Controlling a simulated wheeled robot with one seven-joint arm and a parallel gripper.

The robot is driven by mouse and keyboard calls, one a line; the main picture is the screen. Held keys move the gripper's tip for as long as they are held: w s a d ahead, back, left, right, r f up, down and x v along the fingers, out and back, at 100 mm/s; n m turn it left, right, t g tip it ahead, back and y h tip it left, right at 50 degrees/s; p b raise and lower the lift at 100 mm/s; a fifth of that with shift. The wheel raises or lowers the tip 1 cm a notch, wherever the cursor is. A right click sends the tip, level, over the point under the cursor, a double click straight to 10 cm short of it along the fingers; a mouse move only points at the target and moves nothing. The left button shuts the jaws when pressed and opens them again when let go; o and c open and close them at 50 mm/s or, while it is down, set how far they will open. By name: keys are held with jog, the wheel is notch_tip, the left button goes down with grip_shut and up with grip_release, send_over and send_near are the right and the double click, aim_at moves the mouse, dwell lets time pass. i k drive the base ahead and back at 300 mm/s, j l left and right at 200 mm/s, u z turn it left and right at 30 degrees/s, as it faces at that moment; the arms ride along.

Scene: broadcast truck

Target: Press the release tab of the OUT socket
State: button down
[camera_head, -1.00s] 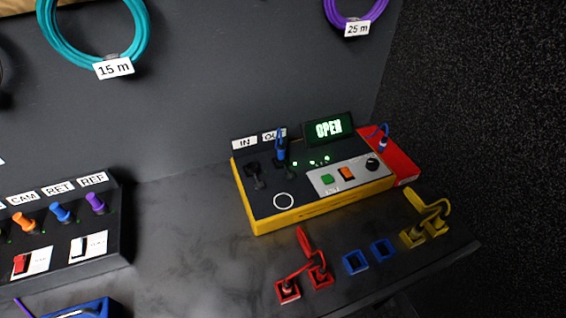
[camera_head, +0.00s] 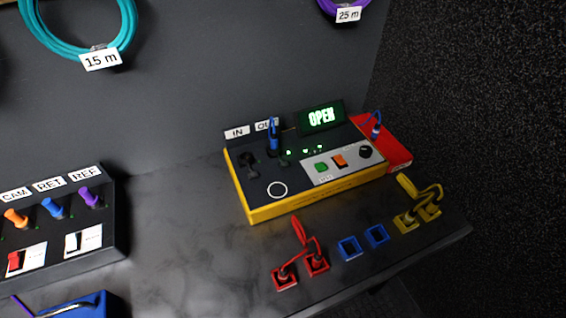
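The yellow-edged tester box (camera_head: 310,204) stands on the dark bench, its display (camera_head: 321,117) reading OPEN in green. At its back left are the IN label (camera_head: 237,132) and the OUT label (camera_head: 263,126), which is partly covered by a blue plug. The blue plug (camera_head: 273,137) stands upright at the OUT socket, with a blue cable loop on top. A dark lever-like tab (camera_head: 285,158) sits in front of the OUT socket, and a similar black one (camera_head: 251,172) is at the IN socket, which holds no coloured plug. My gripper is not in view.
A red block (camera_head: 395,160) with another blue plug adjoins the box at right. Red (camera_head: 287,278), blue (camera_head: 349,249) and yellow (camera_head: 405,224) holders line the bench front. A switch panel (camera_head: 90,240) stands at left. Bench between panel and box is clear.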

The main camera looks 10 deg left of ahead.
aim_at(282, 165)
jog(key=i+j+u, duration=0.1)
jog(key=j+u, duration=0.3)
jog(key=i+j+u, duration=0.15)
jog(key=u, duration=0.2)
jog(key=i+j+u, duration=0.15)
jog(key=u, duration=0.25)
jog(key=l+u, duration=0.15)
jog(key=u, duration=0.15)
jog(key=l+u, duration=0.2)
jog(key=u, duration=0.15)
jog(key=i+l, duration=0.05)
